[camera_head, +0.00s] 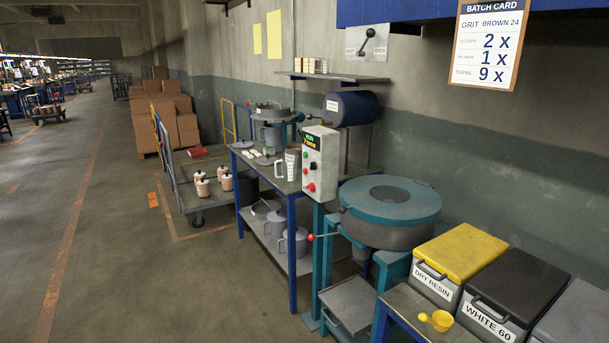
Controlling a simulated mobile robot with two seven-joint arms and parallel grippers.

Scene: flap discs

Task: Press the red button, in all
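The red button (311,187) is on the lower front of a pale upright control box (320,163), near the middle of the picture. The box stands on a teal post beside a round teal-lidded machine (390,200). Neither of my grippers is in view.
A red ball-ended lever (311,237) sticks out below the box. A blue-framed table (265,180) with pots stands left of it. At right are bins labelled DRY RESIN (460,252) and WHITE 60 (510,290), with a yellow scoop (437,320).

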